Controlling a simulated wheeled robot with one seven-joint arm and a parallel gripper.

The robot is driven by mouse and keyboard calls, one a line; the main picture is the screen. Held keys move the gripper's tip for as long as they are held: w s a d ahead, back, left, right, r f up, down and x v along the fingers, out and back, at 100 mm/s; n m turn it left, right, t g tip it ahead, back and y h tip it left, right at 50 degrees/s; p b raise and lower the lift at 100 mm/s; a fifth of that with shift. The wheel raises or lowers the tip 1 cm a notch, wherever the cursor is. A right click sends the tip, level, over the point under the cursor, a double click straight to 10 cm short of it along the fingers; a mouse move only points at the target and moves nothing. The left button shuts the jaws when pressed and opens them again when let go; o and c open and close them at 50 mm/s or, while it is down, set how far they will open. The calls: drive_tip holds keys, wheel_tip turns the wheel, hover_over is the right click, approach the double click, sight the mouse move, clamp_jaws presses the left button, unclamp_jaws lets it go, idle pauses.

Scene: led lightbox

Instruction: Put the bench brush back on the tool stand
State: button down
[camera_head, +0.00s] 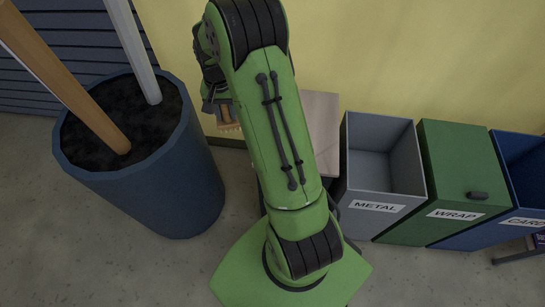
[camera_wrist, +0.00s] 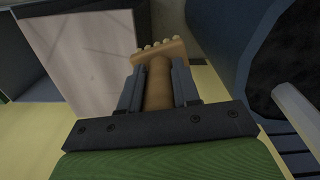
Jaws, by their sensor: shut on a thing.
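The bench brush (camera_wrist: 158,88) has a tan wooden handle, a flat head and pale bristles at the top of the wrist view. My gripper (camera_wrist: 157,75) is shut on its handle, with one dark finger on each side. In the head view the brush (camera_head: 227,114) shows partly beside my green arm, which hides most of the gripper. The brush is held left of a pale-topped stand or table (camera_head: 321,122), whose pale surface (camera_wrist: 85,60) fills the left of the wrist view. I cannot tell for sure whether this is the tool stand.
A large blue pot (camera_head: 165,185) with dark fill and two poles stands at left. A grey METAL bin (camera_head: 385,160), a green WRAP bin (camera_head: 455,165) and a blue bin (camera_head: 520,170) stand at right. A yellow wall (camera_head: 400,50) is behind.

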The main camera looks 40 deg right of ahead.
drive_tip(key=s+d+f+m+b, duration=0.5)
drive_tip(key=s+d+m+b, duration=0.25)
drive_tip(key=d, duration=0.25)
drive_tip(key=shift+m, duration=0.35)
wheel_tip(320, 180, down, 10)
drive_tip(key=shift+s+a+r+b, duration=0.1)
drive_tip(key=shift+s+r+b, duration=0.1)
drive_tip(key=shift+b, duration=1.05)
drive_tip(key=c, duration=0.8)
unclamp_jaws()
drive_tip(key=shift+r, duration=0.1)
